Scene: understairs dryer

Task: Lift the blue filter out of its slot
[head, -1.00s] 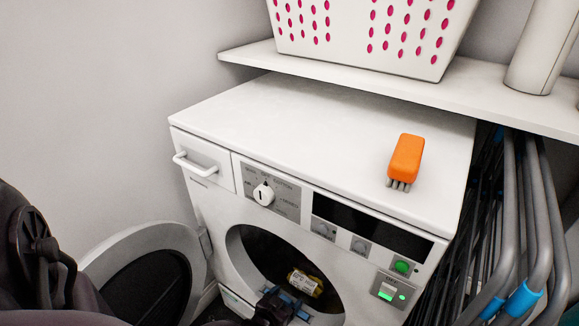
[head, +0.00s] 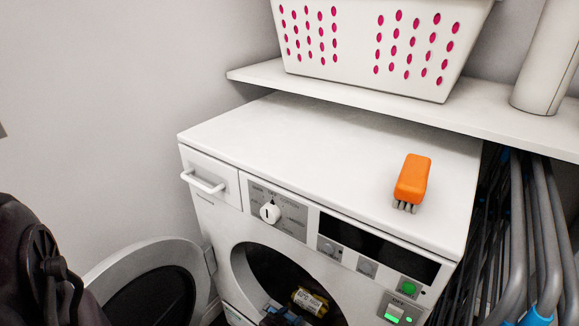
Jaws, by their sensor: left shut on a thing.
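The dryer's round opening (head: 262,270) is at the bottom of the head view, with its door (head: 150,285) swung open to the left. My left gripper (head: 280,318) is at the lower edge of the opening, mostly cut off by the picture's bottom edge. It is shut on the blue filter (head: 293,316), of which only small blue parts show. The slot is hidden, so I cannot tell how far the filter sits in it. My right gripper is not in view.
A yellow label (head: 309,302) shows inside the opening. An orange brush (head: 412,181) lies on the dryer top (head: 320,150). A shelf (head: 400,110) above holds a white basket (head: 350,40). Folded racks (head: 530,240) crowd the right side.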

